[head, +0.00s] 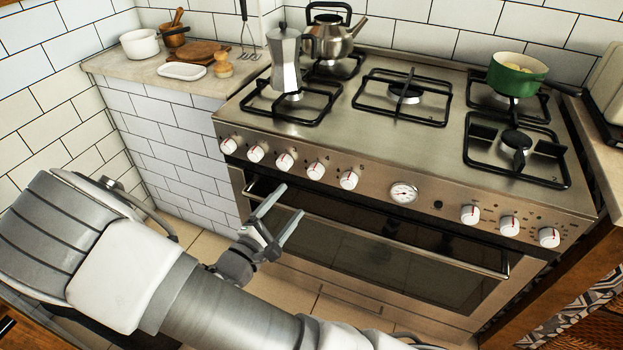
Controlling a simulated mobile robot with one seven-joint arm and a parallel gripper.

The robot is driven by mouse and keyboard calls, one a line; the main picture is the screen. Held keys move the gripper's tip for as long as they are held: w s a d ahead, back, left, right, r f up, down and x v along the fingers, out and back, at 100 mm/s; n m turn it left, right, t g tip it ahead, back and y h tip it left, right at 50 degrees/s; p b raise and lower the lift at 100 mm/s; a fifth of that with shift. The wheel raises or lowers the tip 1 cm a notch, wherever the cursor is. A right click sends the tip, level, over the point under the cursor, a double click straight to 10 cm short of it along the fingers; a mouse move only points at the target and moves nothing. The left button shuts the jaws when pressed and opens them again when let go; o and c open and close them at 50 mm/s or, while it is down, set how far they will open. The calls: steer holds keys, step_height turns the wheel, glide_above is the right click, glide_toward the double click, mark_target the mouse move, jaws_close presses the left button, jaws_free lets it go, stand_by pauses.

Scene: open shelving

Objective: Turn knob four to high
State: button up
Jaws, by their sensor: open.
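The stove's front panel (375,187) carries a row of white knobs with red marks. Counting from the left, the fourth knob (316,171) sits between the third knob (285,162) and the fifth knob (348,180). Small numbers are printed near the knobs but are hard to read. The exact setting of the fourth knob is too small to tell. My gripper (291,202) is open and empty, its two fingers apart. In the picture it is below and left of the fourth knob, in front of the oven door; the knob is not between the fingers.
The oven handle (400,240) runs across below the knobs, close to my fingers in the picture. A round gauge (404,193) and three more knobs are to the right. A moka pot (286,60), a kettle (328,38) and a green pot (516,76) stand on the stove.

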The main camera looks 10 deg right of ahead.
mark_target(313, 175)
steer(key=b+x, duration=0.2)
steer(key=x, duration=0.9)
jaws_close()
